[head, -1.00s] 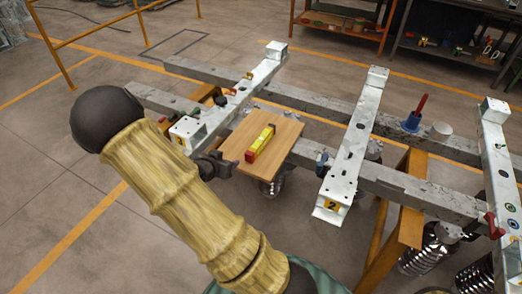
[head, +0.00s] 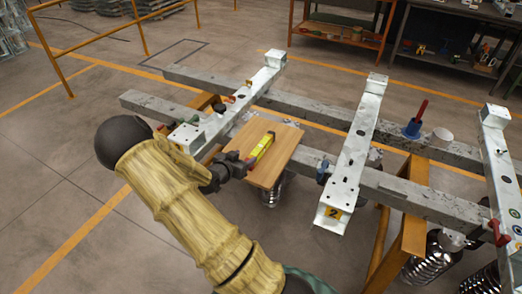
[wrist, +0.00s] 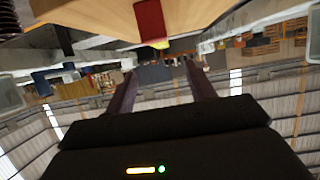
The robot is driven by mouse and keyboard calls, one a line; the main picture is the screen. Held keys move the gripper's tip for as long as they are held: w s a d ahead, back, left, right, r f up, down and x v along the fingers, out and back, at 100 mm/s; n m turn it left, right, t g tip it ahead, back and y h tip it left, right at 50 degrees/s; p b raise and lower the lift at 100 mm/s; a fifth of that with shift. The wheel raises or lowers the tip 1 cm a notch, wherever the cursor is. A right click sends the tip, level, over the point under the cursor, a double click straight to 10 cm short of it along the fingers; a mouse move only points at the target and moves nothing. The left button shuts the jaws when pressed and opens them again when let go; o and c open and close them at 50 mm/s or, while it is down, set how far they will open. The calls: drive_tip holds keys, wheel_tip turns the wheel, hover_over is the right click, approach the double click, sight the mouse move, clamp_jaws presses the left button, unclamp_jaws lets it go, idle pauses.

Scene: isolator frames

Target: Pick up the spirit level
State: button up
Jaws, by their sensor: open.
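The spirit level (head: 262,146) is a yellow bar with a red end, lying on a small wooden board (head: 282,165). In the wrist view the level (wrist: 150,20) shows at the top centre, its red end towards me. My gripper (head: 246,162) is at the near left edge of the board, close to the level's near end. In the wrist view my gripper (wrist: 160,70) has its two fingers apart with nothing between them. Whether the fingers touch the board is unclear.
The board lies between a white crossbar (head: 215,120) on the left and another white crossbar (head: 352,160) on the right, over grey beams (head: 325,112).

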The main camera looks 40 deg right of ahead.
sight(258, 148)
drive_tip(key=x, duration=0.6)
drive_tip(key=shift+w+f, duration=0.1)
drive_tip(key=shift+a, duration=0.1)
drive_tip(key=shift+d, duration=0.4)
drive_tip(key=x, duration=0.4)
drive_tip(key=shift+w+d+f+p, duration=0.15)
drive_tip(key=shift+d+f+p, duration=0.15)
drive_tip(key=shift+p, duration=0.1)
drive_tip(key=shift+a, duration=0.1)
clamp_jaws()
